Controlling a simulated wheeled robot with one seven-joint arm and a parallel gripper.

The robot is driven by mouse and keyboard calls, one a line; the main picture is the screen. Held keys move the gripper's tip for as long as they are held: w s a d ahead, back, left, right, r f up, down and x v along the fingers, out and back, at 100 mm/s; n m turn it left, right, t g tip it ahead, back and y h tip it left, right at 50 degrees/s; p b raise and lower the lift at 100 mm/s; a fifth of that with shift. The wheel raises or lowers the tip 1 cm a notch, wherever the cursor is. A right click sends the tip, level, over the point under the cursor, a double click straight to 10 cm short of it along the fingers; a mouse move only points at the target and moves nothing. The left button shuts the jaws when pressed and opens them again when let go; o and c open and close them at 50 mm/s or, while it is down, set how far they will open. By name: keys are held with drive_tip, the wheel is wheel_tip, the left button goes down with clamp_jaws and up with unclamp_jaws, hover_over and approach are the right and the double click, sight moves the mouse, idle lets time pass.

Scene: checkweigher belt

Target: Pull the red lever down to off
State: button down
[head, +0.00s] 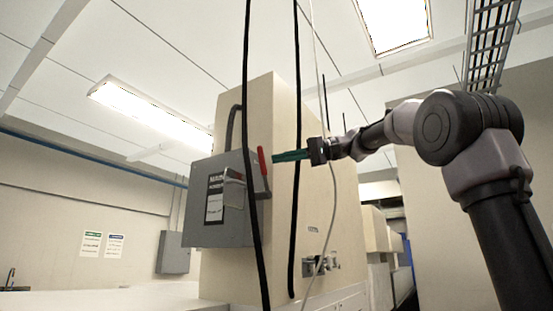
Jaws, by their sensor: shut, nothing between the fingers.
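The red lever (262,163) is a short red handle on the right side of a grey switch box (205,230). It stands nearly upright, leaning slightly left at the top. The box carries a dark and white label (216,197) and is fixed to a beige cabinet. My gripper (274,157) has green fingers and comes in from the right, level with the lever. Its fingers are shut, and their tips are close to the lever's right side in the picture. I cannot tell whether they touch it.
Black cables (247,110) hang in front of the box and cabinet, one close to the lever and another (296,200) across my fingers' line. A thin white cable (333,200) hangs near my wrist. A smaller grey box (174,252) is on the left wall.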

sight(263, 170)
drive_tip(key=shift+s+a+f, duration=0.2)
drive_tip(key=shift+s+a, duration=0.25)
drive_tip(key=shift+s, duration=0.05)
drive_tip(key=shift+s+a+f, duration=0.15)
drive_tip(key=shift+s+a, duration=0.25)
drive_tip(key=shift+s, duration=0.1)
drive_tip(key=shift+s+a, duration=0.15)
drive_tip(key=shift+s, duration=0.1)
